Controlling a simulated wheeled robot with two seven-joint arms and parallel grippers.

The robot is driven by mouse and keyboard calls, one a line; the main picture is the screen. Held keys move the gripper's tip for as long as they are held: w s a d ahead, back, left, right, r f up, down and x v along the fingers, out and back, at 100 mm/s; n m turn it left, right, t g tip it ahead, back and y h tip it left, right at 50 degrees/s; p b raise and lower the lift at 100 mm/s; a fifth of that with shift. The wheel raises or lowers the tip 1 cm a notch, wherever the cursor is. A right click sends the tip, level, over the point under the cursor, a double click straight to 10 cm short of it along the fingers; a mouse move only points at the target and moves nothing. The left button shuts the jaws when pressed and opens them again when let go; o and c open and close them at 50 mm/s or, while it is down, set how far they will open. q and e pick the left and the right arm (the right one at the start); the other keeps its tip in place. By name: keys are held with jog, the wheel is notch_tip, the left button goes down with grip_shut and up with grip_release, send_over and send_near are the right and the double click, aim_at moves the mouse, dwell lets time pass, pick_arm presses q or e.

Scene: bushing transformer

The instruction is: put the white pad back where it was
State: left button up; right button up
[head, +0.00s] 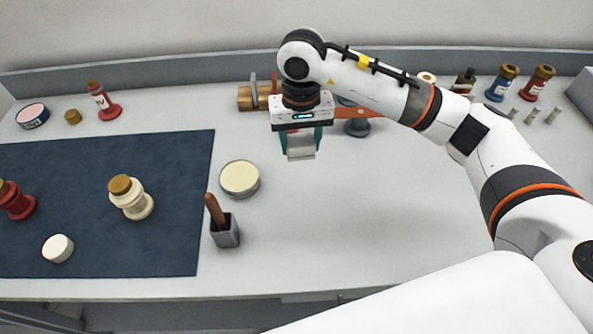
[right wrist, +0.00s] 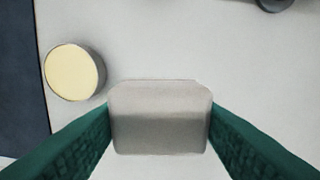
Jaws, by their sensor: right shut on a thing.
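My right gripper (head: 302,136) is shut on the white pad (head: 301,152), a small block with a pale grey-white face. It hangs over the bare worktop, behind and to the right of the round cream-topped tin. In the right wrist view the pad (right wrist: 160,118) sits between the two green fingers of the gripper (right wrist: 160,135), and I see no surface touching it from below. How high it is above the worktop I cannot tell. My left gripper is not in view.
The cream-topped tin (head: 240,178) and a grey holder (head: 225,233) with a brown handle stand left of the gripper. A wooden block (head: 246,98) stands behind. The worktop's middle right is clear.

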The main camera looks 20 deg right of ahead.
jog(key=w+a, duration=0.1)
jog(key=w, duration=0.2)
jog(key=m+p, duration=0.1)
send_over(291, 173)
notch_tip(291, 173, down, 6)
jog(key=shift+r, duration=0.1)
notch_tip(291, 173, down, 4)
jog(key=shift+f+p, duration=0.15)
jog(key=shift+p, duration=0.6)
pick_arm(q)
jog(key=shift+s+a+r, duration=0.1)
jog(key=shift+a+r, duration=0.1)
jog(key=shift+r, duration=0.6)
pick_arm(e)
jog(key=shift+f, duration=0.1)
jog(key=shift+f+b, duration=0.2)
jog(key=shift+b, duration=0.1)
jog(key=o, duration=0.9)
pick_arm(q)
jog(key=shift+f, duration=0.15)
pick_arm(e)
jog(key=shift+r, duration=0.15)
